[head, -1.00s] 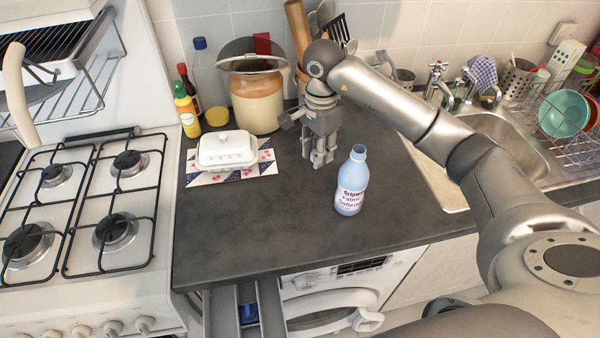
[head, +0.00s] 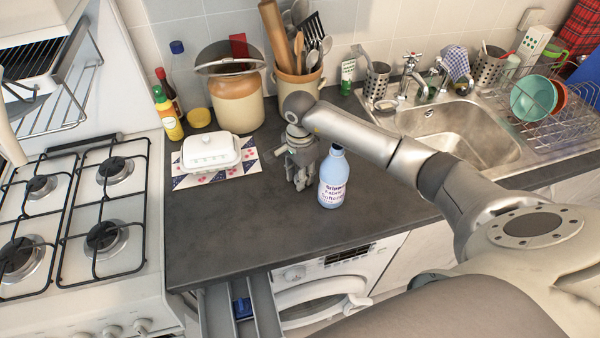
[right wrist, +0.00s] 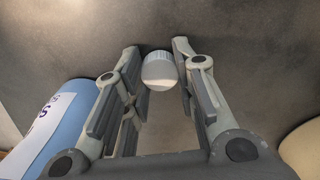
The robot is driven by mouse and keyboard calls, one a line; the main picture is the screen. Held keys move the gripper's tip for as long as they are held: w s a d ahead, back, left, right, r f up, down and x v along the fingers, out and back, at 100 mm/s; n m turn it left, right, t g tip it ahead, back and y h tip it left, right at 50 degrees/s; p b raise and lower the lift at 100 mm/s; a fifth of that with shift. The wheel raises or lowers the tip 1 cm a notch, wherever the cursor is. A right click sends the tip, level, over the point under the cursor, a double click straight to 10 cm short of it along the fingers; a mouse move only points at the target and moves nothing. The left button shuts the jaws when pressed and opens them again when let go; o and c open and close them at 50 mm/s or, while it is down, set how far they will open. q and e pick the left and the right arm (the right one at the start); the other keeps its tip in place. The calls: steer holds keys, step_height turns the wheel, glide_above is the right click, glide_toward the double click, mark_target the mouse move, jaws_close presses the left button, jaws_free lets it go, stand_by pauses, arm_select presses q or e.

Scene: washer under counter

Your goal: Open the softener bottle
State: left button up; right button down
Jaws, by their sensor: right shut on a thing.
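The softener bottle (head: 332,180) is light blue with a white label. It stands upright on the dark counter, and its neck looks uncapped in the head view. Its side also shows at the left of the right wrist view (right wrist: 66,110). My right gripper (head: 299,185) is just left of the bottle, apart from its neck, low over the counter. In the right wrist view its fingers (right wrist: 155,50) are closed on a small ribbed pale blue-grey cap (right wrist: 160,70). My left gripper is not visible.
A white butter dish (head: 211,148) sits on a patterned mat to the left. A brown and cream crock (head: 236,104) and a utensil pot (head: 298,84) stand behind. The sink (head: 462,135) is to the right. The washer's detergent drawer (head: 267,305) is open below the counter. Counter front-left is clear.

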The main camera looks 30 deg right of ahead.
steer(key=shift+f, duration=0.1)
steer(key=shift+f+b, duration=0.1)
steer(key=shift+b, duration=0.2)
steer(key=c, duration=1.2)
jaws_free()
steer(key=shift+o, duration=0.2)
